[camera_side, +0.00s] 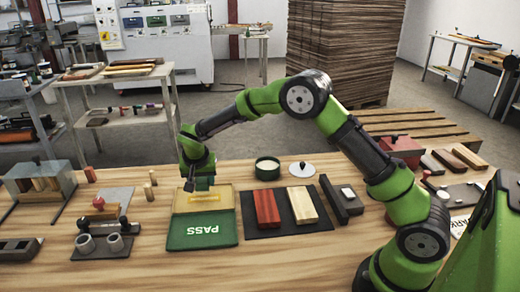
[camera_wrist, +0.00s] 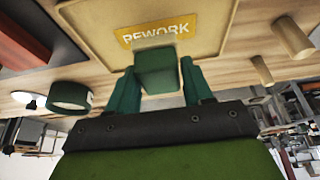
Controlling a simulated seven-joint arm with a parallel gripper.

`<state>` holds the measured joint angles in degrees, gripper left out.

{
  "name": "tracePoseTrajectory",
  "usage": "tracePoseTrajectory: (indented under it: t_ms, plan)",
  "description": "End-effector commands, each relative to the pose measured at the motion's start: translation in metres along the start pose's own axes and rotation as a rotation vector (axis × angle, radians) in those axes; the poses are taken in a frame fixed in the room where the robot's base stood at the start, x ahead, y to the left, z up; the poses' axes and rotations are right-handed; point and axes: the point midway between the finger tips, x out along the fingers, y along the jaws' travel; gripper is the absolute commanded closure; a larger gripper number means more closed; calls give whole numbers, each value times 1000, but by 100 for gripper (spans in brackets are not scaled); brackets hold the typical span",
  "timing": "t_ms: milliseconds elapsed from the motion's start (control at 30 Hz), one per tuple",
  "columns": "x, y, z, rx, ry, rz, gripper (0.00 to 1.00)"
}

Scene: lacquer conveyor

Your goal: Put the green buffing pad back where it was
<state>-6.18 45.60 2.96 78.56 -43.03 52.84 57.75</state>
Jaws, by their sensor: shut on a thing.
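The green buffing pad (camera_wrist: 158,77) is a dark green block in the wrist view. My gripper (camera_wrist: 159,65) is shut on it, with one finger on each side. In the side view my gripper (camera_side: 199,184) is above the yellow tray (camera_side: 184,208), and the pad cannot be told clearly from the fingers. The wrist view shows the pad in front of this tray (camera_wrist: 228,12), just below its REWORK label (camera_wrist: 156,31). Whether the pad touches the tray cannot be told.
A green PASS tray (camera_side: 202,241) lies in front of the yellow one. To the right are a round tub (camera_side: 267,169), its lid (camera_side: 302,170), and a dark mat (camera_side: 282,229) with a red block (camera_side: 267,208) and a wooden block (camera_side: 302,204). Small wooden pegs (camera_side: 148,191) stand left.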

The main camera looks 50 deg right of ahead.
Motion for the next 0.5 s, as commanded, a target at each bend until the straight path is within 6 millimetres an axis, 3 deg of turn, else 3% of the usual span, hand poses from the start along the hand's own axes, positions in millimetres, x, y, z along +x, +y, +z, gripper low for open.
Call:
tracePoseTrajectory:
  t_ms: [200,500]
  plan:
    - [27,1,12,0,-1,2,80]
    - [30,0,13,0,0,0,80]
